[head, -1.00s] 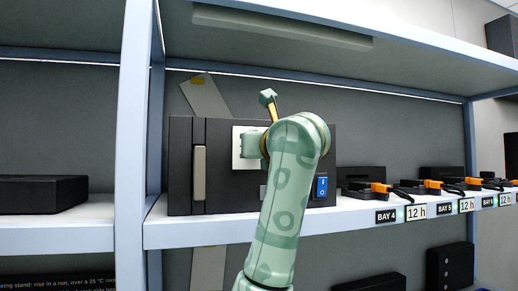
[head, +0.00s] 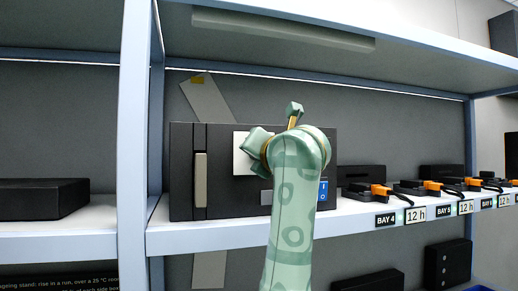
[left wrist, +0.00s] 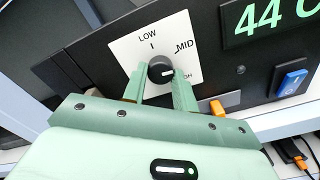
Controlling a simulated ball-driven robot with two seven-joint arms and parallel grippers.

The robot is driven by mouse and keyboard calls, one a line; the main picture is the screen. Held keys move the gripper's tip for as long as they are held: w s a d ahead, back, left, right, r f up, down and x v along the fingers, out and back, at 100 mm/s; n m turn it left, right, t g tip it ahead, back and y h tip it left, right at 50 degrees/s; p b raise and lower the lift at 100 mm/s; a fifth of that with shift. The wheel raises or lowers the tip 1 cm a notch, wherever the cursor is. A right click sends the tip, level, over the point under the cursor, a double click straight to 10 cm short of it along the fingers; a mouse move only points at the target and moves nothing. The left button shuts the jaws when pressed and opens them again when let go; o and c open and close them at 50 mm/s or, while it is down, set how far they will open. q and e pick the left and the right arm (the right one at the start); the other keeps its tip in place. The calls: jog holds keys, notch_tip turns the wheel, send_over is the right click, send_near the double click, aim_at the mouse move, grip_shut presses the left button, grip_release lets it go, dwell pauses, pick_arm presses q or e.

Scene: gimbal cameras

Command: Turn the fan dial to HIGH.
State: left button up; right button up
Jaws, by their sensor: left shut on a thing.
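The fan dial (left wrist: 160,66) is a dark round knob on a white plate (left wrist: 125,48) marked LOW, MID and a partly hidden label ending in "GH". Its white pointer mark faces right, below the MID tick and close to the "GH" label. I cannot tell whether it lines up exactly, as a finger covers that area. My left gripper (left wrist: 160,90) is shut on the dial, one green finger on each side. In the head view my left gripper (head: 252,148) is tilted in front of the plate (head: 240,160), and the dial is hidden. My right gripper is not in view.
The dark fan unit (head: 183,170) stands on a shelf (head: 160,238). A green display (left wrist: 270,18) reads "44 C", and a blue rocker switch (left wrist: 291,82) sits at right. Several orange-tipped devices (head: 378,191) line the shelf to the right.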

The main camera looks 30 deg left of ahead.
pick_arm(q)
jog(key=shift+r+m+p, duration=0.1)
jog(key=shift+m+p, duration=2.15)
jog(key=shift+m, duration=2.05)
jog(key=o, duration=1)
jog(key=shift+c, duration=0.2)
jog(key=shift+d, duration=0.1)
